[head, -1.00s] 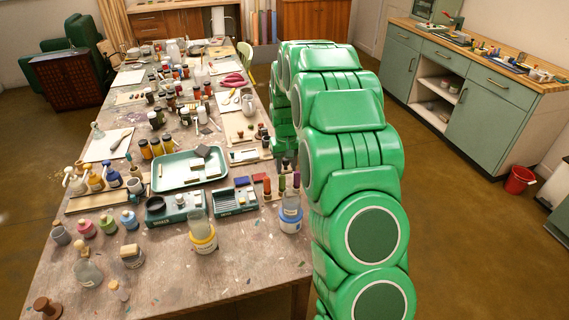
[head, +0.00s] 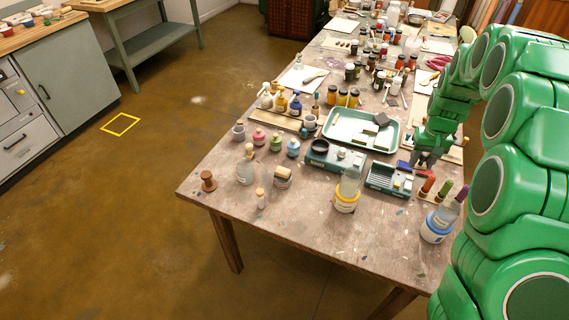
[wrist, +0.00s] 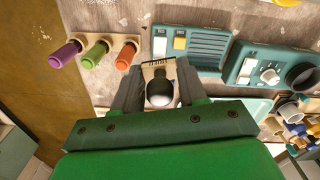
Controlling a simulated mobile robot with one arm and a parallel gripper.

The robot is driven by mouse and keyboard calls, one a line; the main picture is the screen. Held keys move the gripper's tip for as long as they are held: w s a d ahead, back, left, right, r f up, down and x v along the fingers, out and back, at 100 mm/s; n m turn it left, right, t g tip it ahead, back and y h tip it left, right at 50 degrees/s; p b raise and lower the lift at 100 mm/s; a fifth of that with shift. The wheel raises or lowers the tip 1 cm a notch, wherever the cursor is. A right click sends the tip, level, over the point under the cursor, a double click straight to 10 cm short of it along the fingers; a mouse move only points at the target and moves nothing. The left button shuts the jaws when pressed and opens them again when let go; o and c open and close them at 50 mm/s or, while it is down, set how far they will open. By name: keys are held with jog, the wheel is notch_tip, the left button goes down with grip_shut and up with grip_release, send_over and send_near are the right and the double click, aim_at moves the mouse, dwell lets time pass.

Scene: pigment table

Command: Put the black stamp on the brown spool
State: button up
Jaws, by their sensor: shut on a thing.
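The brown spool (head: 208,181) stands upright near the table's front left corner in the head view. My gripper (head: 424,163) is above the right side of the table, well to the right of the spool. In the wrist view my gripper (wrist: 160,97) is shut on the black stamp (wrist: 159,75), which has a dark, shiny round knob and a pale lettered block. The stamp cannot be made out in the head view. The spool is not seen in the wrist view.
A teal slotted box (head: 388,180), a teal device (head: 335,158), a yellow-banded bottle (head: 347,190) and small jars (head: 276,144) stand between my gripper and the spool. A glass bottle (head: 246,171) and a small corked bottle (head: 260,198) are near the spool. The table's front strip is mostly clear.

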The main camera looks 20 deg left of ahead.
jog(key=s+a+r+n, duration=0.2)
jog(key=s+a+n, duration=0.25)
jog(key=a, duration=0.95)
jog(key=s+a+r+n, duration=0.1)
jog(key=s+a+n, duration=0.3)
jog(key=a, duration=1.1)
jog(key=s+a+r+n, duration=0.3)
jog(key=s+a+n, duration=0.4)
jog(key=s+a, duration=1.55)
send_over(206, 174)
jog(key=shift+m, duration=0.25)
jog(key=shift+s+f, duration=0.1)
jog(key=shift+f, duration=6.55)
jog(key=shift+f, duration=0.1)
